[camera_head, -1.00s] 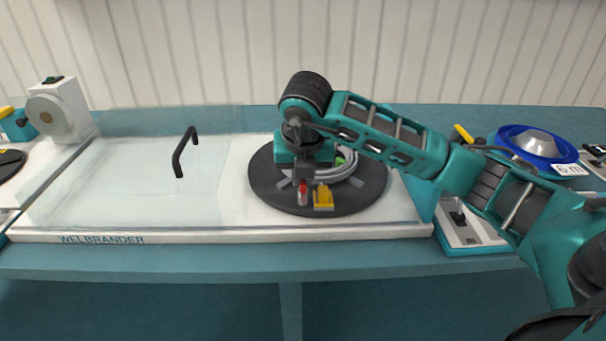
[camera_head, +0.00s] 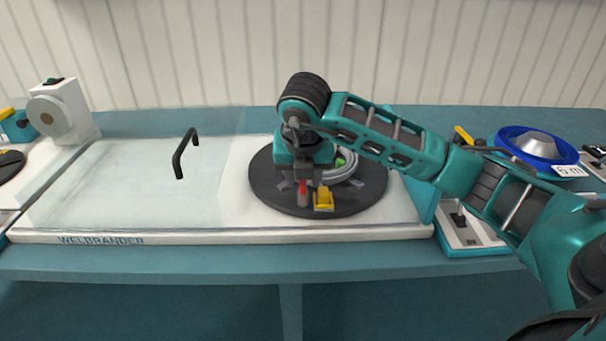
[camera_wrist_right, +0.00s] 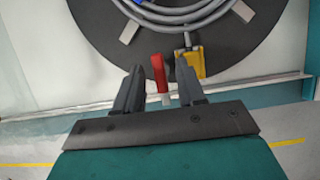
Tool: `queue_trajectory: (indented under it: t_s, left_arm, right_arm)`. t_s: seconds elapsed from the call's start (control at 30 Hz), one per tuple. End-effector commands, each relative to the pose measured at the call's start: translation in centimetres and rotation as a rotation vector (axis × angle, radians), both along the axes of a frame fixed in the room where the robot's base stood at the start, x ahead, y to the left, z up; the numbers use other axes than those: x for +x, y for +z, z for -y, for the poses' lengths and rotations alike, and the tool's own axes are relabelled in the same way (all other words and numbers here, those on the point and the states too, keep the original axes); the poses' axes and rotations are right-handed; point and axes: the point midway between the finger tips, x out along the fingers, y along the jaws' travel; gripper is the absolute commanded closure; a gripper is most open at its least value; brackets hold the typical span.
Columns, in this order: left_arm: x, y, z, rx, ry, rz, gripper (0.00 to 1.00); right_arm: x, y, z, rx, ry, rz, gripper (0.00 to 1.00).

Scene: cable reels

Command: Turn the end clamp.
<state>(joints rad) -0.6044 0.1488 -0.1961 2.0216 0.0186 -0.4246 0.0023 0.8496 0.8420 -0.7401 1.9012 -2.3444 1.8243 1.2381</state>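A black turntable disc (camera_head: 350,200) carries a coil of grey cable (camera_head: 347,165). At the disc's front edge are a red lever (camera_head: 302,188) with a pale end and a yellow block (camera_head: 323,200) to its right. They also show in the right wrist view as the red lever (camera_wrist_right: 158,72) and the yellow block (camera_wrist_right: 190,62). I cannot tell which of them is the end clamp. My right gripper (camera_wrist_right: 160,84) is open, with its fingers apart on either side of the red lever; I see no clear contact. My left gripper is out of view.
A clear cover with a black handle (camera_head: 183,153) lies left of the disc. A white machine with a round knob (camera_head: 62,112) stands at the far left. A blue reel (camera_head: 537,146) and a control box (camera_head: 465,230) are on the right.

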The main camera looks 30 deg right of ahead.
Motion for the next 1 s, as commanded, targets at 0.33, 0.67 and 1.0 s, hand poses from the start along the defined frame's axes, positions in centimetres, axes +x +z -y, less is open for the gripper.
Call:
queue_trajectory:
  t_s: [0.33,0.67,1.0]
  left_arm:
    - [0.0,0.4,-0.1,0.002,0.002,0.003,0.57]
    - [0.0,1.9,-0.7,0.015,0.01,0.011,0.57]
    - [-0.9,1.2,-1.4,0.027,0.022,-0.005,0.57]
  right_arm:
    - [-0.9,3.0,-0.7,0.001,0.002,0.005,0.61]
    - [-3.2,10.1,-2.0,-0.003,0.001,0.005,0.61]
    - [-4.2,12.0,-2.6,0.0,0.001,0.0,0.61]
